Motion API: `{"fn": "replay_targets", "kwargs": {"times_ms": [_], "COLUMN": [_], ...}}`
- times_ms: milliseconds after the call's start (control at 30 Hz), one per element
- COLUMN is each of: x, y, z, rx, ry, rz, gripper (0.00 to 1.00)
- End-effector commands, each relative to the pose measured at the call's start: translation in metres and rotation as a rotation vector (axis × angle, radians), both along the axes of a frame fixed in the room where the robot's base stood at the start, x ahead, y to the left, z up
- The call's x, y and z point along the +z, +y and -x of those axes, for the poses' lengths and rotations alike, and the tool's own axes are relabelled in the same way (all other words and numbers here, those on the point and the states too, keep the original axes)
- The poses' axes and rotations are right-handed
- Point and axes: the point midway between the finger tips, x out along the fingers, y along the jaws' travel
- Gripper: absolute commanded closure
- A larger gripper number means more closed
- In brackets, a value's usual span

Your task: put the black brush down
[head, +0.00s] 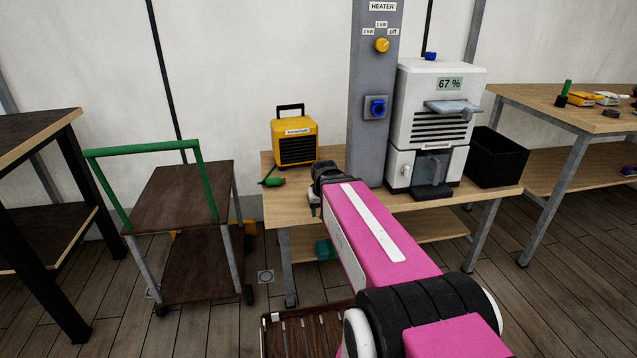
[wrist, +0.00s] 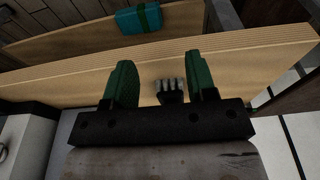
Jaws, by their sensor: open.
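In the wrist view, a small dark thing with pale grey, bristle-like tips, which looks like the black brush (wrist: 170,92), shows between the two green fingers of my gripper (wrist: 161,70). It is over or on the pale wooden tabletop (wrist: 70,82); I cannot tell which. The fingers are apart, with gaps visible on both sides of the brush. In the head view my gripper (head: 328,172) is over the front part of the middle bench, largely hidden by my pink arm. The brush cannot be made out there.
The bench holds a yellow heater (head: 295,141), a green plug (head: 273,182), a grey column (head: 371,60), a white dispenser (head: 438,110) and a black bin (head: 497,158). A teal box (wrist: 138,18) lies on the lower shelf. A brown trolley (head: 180,195) stands left.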

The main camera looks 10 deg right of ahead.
Motion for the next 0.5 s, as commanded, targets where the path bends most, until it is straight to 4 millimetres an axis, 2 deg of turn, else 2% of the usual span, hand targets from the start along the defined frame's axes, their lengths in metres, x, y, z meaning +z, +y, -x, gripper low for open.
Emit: {"fn": "replay_targets", "kwargs": {"times_ms": [33, 200, 333, 500], "x": [-0.017, -0.057, -0.074, -0.081], "y": [0.000, 0.000, 0.000, 0.000], "z": [0.018, 0.058, 0.077, 0.084], "rx": [0.000, 0.000, 0.000, 0.000], "ry": [0.034, 0.120, 0.159, 0.176], "rz": [0.000, 0.000, 0.000, 0.000], "gripper": [0.48, 0.48, 0.48, 0.48]}}
